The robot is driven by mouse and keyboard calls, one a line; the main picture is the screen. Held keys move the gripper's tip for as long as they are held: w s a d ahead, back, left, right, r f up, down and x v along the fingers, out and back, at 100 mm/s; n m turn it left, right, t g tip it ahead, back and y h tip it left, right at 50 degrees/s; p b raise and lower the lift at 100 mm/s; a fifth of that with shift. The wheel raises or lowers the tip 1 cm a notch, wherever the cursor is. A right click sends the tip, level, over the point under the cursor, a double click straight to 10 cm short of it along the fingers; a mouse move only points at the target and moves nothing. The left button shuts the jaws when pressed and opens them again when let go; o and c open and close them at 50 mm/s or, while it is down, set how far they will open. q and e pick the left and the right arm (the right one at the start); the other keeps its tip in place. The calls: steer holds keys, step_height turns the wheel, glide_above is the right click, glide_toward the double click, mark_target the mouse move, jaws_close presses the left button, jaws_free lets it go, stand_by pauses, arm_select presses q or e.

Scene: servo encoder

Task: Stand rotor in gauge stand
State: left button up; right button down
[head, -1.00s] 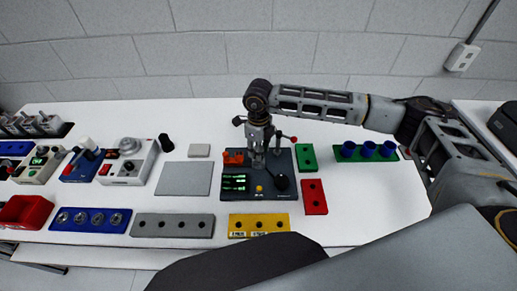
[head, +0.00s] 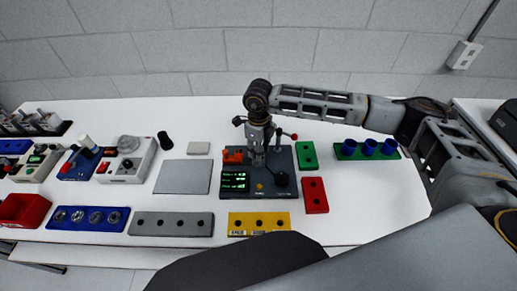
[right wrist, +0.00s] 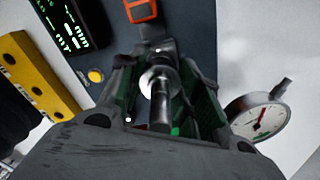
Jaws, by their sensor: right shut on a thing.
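The rotor (right wrist: 160,82), a shiny metal shaft with a wider disc, sits between the fingers of my right gripper (right wrist: 160,100) in the right wrist view. In the head view my right gripper (head: 257,160) points down over the dark test unit (head: 270,195); the rotor is hidden there by the gripper. The unit has a green-lit display (head: 235,181), an orange block (head: 233,156) and a yellow button (right wrist: 95,75). A round dial gauge (right wrist: 262,118) stands right of the fingers in the right wrist view. I cannot tell whether the rotor touches the stand. My left gripper is not in view.
A yellow block with holes (head: 259,223) lies in front of the unit; red (head: 315,195) and green (head: 306,155) blocks lie to its right. A green rack with blue cups (head: 368,150) is farther right. A grey plate (head: 183,177) lies left. The right table end is clear.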

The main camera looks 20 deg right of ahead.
steer(key=shift+f, duration=0.1)
stand_by(0.3)
steer(key=c, duration=0.6)
jaws_free()
steer(key=shift+f, duration=0.1)
steer(key=shift+r, duration=0.2)
steer(key=shift+r+p, duration=1.05)
steer(key=shift+r, duration=2.05)
steer(key=shift+s+f, duration=0.1)
steer(key=shift+s, duration=0.05)
